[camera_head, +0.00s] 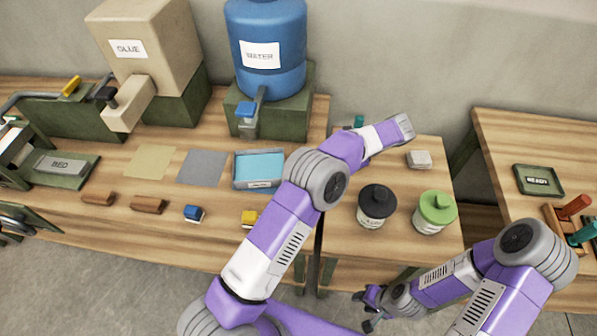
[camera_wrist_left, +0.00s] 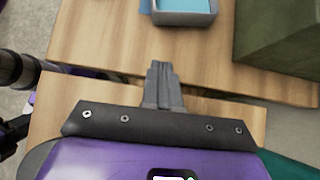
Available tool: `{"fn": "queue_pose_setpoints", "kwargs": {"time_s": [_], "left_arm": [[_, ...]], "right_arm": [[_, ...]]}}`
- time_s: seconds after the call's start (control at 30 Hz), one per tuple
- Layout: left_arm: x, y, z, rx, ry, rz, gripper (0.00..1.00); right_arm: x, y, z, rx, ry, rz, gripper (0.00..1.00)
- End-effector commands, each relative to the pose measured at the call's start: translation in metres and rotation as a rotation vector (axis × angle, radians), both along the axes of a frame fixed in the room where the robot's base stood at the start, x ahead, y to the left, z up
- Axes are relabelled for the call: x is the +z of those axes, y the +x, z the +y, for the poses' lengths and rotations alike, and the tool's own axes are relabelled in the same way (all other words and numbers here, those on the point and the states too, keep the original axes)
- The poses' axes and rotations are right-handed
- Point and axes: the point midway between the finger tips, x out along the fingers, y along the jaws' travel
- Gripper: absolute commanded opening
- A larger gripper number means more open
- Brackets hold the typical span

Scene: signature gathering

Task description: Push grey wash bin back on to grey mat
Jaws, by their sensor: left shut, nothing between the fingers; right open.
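The grey wash bin (camera_head: 236,184), with light blue liquid in it, stands on the left table. The grey mat (camera_head: 202,167) lies flat just left of the bin, with a narrow strip of bare wood between them. My left arm passes in front of the bin's right side in the head view. My left gripper (camera_head: 404,129) is shut and empty, well to the right of the bin. In the left wrist view its closed fingers (camera_wrist_left: 162,86) point towards the bin (camera_wrist_left: 186,18), apart from it. My right gripper (camera_head: 370,309) is open and empty, low before the right table.
A blue water barrel (camera_head: 265,35) on a green stand (camera_head: 289,104) is behind the bin. A tan mat (camera_head: 151,161) lies left of the grey one. Small blue and yellow stamps (camera_head: 193,213) (camera_head: 250,217) stand in front. Black (camera_head: 376,206) and green-lidded (camera_head: 435,211) jars stand at right.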

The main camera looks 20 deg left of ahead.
Motion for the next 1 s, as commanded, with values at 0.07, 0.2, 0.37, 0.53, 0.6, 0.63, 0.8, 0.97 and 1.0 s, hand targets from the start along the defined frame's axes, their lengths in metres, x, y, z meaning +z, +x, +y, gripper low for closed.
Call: {"fn": "queue_pose_setpoints", "kwargs": {"time_s": [0.07,0.2,0.37,0.53,0.6,0.63,0.8,0.97,1.0], "left_arm": [[-0.004,-0.001,0.004,0.001,-0.001,-0.002,0.0],[-0.016,-0.005,0.017,0.002,-0.001,0.002,0.0],[-0.042,-0.012,0.042,0.003,0.0,0.003,0.0],[-0.067,-0.018,0.066,0.003,-0.002,0.002,0.0],[-0.068,-0.021,0.077,0.003,-0.002,-0.001,0.0],[-0.068,-0.022,0.082,0.003,-0.003,-0.002,0.0],[-0.068,-0.027,0.1,0.002,-0.002,-0.001,0.0],[-0.068,-0.029,0.105,0.001,-0.001,-0.003,0.0],[-0.068,-0.029,0.106,0.0,-0.002,-0.002,0.0]], "right_arm": [[-0.001,0.0,0.0,0.0,0.0,0.001,0.43],[-0.003,-0.001,0.0,0.0,0.0,0.001,0.43],[-0.007,0.0,0.0,0.0,0.0,0.001,0.43],[-0.01,0.0,0.0,0.0,0.0,0.001,0.43],[-0.01,0.0,0.0,0.0,0.0,0.001,0.43],[-0.009,0.0,0.0,0.0,0.0,0.001,0.43],[-0.009,0.0,0.0,0.0,0.0,0.001,0.43],[-0.01,0.0,0.0,0.0,0.0,0.001,0.43],[-0.01,0.0,0.0,0.0,0.0,0.001,0.43]]}}
